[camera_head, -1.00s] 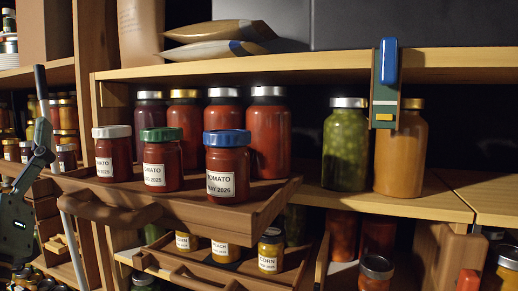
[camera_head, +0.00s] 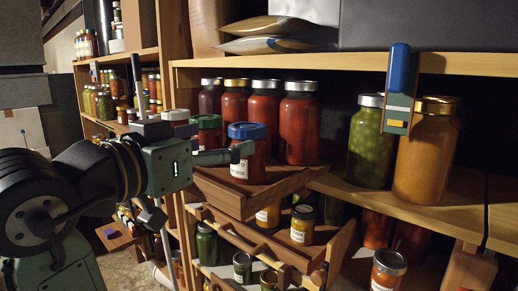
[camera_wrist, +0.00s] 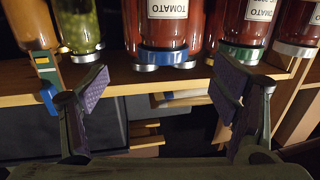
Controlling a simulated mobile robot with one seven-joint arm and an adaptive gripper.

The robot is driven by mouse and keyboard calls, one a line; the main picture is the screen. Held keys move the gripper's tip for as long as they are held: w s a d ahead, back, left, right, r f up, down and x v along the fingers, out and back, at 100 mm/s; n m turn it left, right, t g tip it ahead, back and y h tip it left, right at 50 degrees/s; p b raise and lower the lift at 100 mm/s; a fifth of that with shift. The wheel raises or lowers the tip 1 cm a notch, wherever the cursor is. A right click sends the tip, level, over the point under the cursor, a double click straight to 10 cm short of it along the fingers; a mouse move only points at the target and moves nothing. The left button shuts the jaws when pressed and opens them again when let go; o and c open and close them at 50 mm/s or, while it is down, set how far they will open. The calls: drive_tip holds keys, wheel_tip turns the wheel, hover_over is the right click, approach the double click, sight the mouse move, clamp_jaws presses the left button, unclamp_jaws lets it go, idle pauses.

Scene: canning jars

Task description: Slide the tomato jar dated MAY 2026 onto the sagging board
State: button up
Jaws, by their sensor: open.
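A red tomato jar with a blue lid (camera_head: 248,160) stands on a pulled-out wooden tray (camera_head: 250,203); its small label is unreadable now, but earlier its date looked like MAY 2026. My gripper (camera_head: 218,156) is open at the jar's left side. In the upside-down wrist view, my gripper (camera_wrist: 162,92) has its fingers spread, with the blue-lidded jar (camera_wrist: 163,32) ahead between them, apart from both. A green-lidded tomato jar (camera_head: 207,128) stands left of it, partly hidden by my arm. A wooden shelf board (camera_head: 415,208) lies right of the tray; I cannot tell whether it sags.
Taller red jars (camera_head: 298,125) stand close behind. A green jar (camera_head: 370,145) and an orange jar (camera_head: 425,155) stand on the right-hand board. A blue-topped device (camera_head: 399,85) hangs from the upper shelf edge. Small jars (camera_head: 303,228) sit in a tray below.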

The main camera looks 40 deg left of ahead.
sight(248, 127)
drive_tip(key=w, duration=0.3)
drive_tip(key=w+p, duration=0.1)
drive_tip(key=shift+w+a, duration=0.25)
drive_tip(key=shift+a, duration=0.1)
drive_tip(key=w, duration=0.1)
drive_tip(key=w+p, duration=0.2)
drive_tip(key=w, duration=0.1)
drive_tip(key=shift+w+a, duration=0.1)
drive_tip(key=shift+a, duration=0.25)
drive_tip(key=shift+w+a+f+p, duration=0.1)
drive_tip(key=shift+w+f+p, duration=0.15)
drive_tip(key=shift+w, duration=0.2)
drive_tip(key=shift+r, duration=0.1)
drive_tip(key=c, duration=1.7)
